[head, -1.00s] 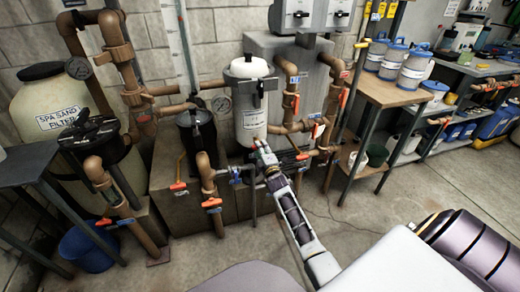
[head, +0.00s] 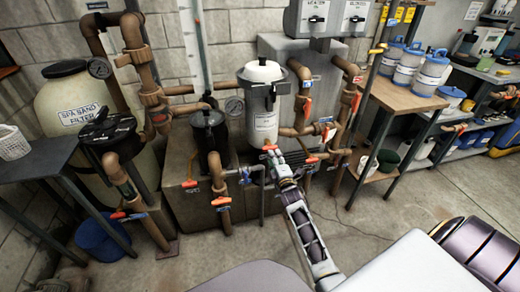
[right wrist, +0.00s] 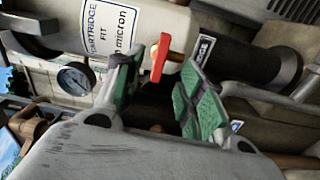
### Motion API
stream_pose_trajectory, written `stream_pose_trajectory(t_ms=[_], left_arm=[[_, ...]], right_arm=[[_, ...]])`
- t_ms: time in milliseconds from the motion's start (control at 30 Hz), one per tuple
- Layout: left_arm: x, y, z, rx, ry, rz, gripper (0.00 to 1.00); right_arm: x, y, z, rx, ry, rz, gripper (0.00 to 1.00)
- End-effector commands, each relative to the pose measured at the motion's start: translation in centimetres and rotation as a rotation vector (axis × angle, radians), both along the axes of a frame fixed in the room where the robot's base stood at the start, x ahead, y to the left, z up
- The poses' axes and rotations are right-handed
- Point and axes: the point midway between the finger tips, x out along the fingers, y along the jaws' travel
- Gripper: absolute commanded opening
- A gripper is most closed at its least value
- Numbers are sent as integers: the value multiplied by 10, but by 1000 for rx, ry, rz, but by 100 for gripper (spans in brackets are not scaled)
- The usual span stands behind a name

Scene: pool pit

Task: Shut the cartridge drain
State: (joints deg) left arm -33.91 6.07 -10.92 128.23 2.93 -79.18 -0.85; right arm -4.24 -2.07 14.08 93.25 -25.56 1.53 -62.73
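A small drain valve with a red handle (right wrist: 160,58) on a brass stem sticks out low on the housing. The handle also shows as a small red spot in the head view (head: 268,148). My right gripper (right wrist: 163,63) is open, its green-padded fingers on either side of the handle, with a gap visible to the right finger. Contact with the left finger is unclear. It also shows below the filter in the head view (head: 275,156).
Brown pipes with orange-handled valves (head: 221,201) stand left of my right arm. A pressure gauge (right wrist: 75,78) sits close to the left finger. A wooden bench (head: 400,95) with buckets stands right. A dark table (head: 40,160) stands left.

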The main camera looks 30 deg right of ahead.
Motion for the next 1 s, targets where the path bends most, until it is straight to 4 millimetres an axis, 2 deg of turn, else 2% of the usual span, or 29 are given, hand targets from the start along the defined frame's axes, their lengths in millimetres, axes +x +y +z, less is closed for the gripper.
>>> stream_pose_trajectory(t_ms=[300,1000], left_arm=[[0,0,10,0,0,0,35],[0,0,10,0,0,0,35]], right_arm=[[-20,5,1,0,0,0,39],[-20,5,0,0,0,0,39]])
